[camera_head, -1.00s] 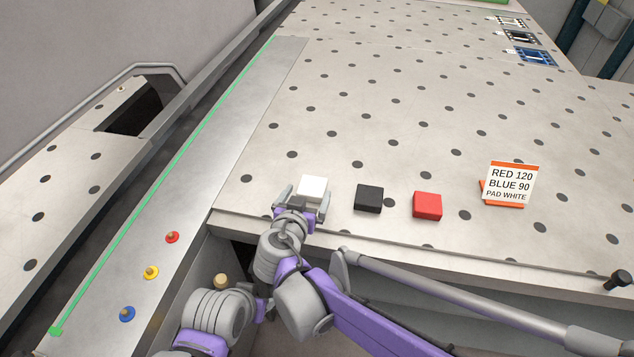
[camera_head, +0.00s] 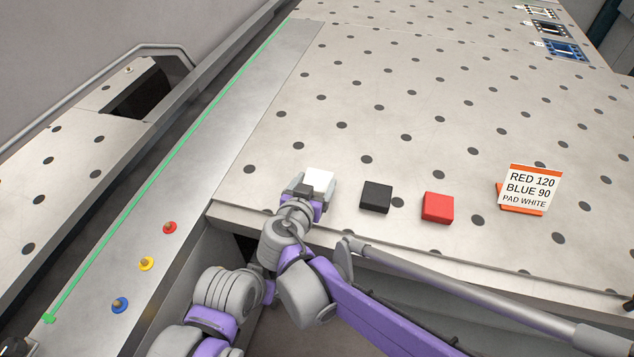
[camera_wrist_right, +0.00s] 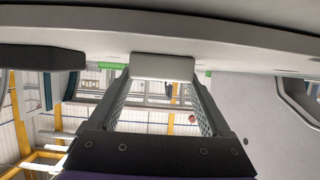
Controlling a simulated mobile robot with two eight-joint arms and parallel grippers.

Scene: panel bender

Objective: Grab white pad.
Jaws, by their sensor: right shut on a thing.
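The white pad (camera_head: 319,180) is at the near left of the perforated table (camera_head: 330,120). My right gripper (camera_head: 314,187) is shut on it, with a finger on each side. In the right wrist view the pad (camera_wrist_right: 162,67) sits between the fingertips of the gripper (camera_wrist_right: 160,80), close against the table surface. I cannot tell whether it is lifted off the table. My left gripper is not in view.
A black pad (camera_head: 376,197) and a red pad (camera_head: 437,207) lie to the right. A sign (camera_head: 531,188) reads "RED 120, BLUE 90, PAD WHITE". Red (camera_head: 170,228), yellow (camera_head: 147,264) and blue (camera_head: 120,305) knobs stand on the strip at left.

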